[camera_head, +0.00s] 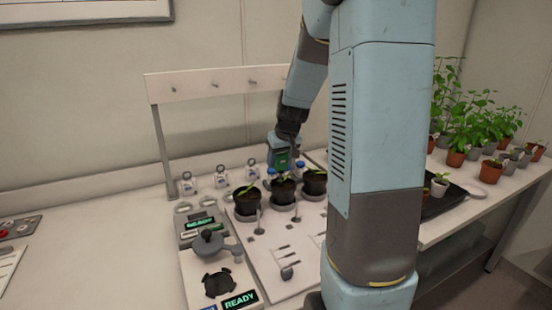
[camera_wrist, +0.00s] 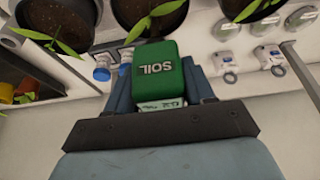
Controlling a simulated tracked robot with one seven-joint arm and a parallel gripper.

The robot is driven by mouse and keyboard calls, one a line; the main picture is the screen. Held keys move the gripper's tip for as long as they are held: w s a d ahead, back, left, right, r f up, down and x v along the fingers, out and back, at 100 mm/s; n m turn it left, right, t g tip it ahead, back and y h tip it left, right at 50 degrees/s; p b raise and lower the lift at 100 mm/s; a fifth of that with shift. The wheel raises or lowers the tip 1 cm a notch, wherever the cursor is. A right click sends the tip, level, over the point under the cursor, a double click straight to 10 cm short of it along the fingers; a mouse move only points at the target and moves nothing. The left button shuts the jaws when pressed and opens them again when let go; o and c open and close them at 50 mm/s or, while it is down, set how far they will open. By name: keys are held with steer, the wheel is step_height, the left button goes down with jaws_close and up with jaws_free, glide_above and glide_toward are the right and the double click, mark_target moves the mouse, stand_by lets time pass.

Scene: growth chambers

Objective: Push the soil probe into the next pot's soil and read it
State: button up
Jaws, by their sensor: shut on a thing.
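My gripper (camera_head: 279,147) is shut on the green soil probe (camera_head: 283,160), above the middle pot (camera_head: 283,194) of a row of three dark pots. In the wrist view the probe (camera_wrist: 158,75) sits between the fingers (camera_wrist: 160,92), its label "SOIL" upside down. A small pale display on the probe (camera_wrist: 160,104) shows characters too small to read surely. The middle pot (camera_wrist: 148,20) lies just beyond the probe. The probe's tip is hidden, so I cannot tell whether it is in the soil. The left pot (camera_head: 247,203) and right pot (camera_head: 315,184) hold seedlings too.
Potted plants (camera_head: 458,158) stand at right.

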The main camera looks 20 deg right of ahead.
steer(key=shift+f, duration=0.55)
stand_by(0.4)
steer(key=o, duration=1.3)
steer(key=v, duration=1.3)
steer(key=shift+s+r, duration=0.15)
steer(key=shift+r, duration=0.2)
steer(key=shift+t, duration=0.5)
steer(key=s+a, duration=0.4)
steer(key=s, duration=0.3)
steer(key=s+a+r, duration=0.1)
steer(key=s+a, duration=0.3)
steer(key=s, duration=0.4)
steer(key=s+a+r, duration=0.1)
steer(key=s+a, duration=0.3)
steer(key=s, duration=0.4)
steer(key=shift+s+a+r, duration=0.1)
steer(key=shift+s+a, duration=0.05)
steer(key=shift+a, duration=0.2)
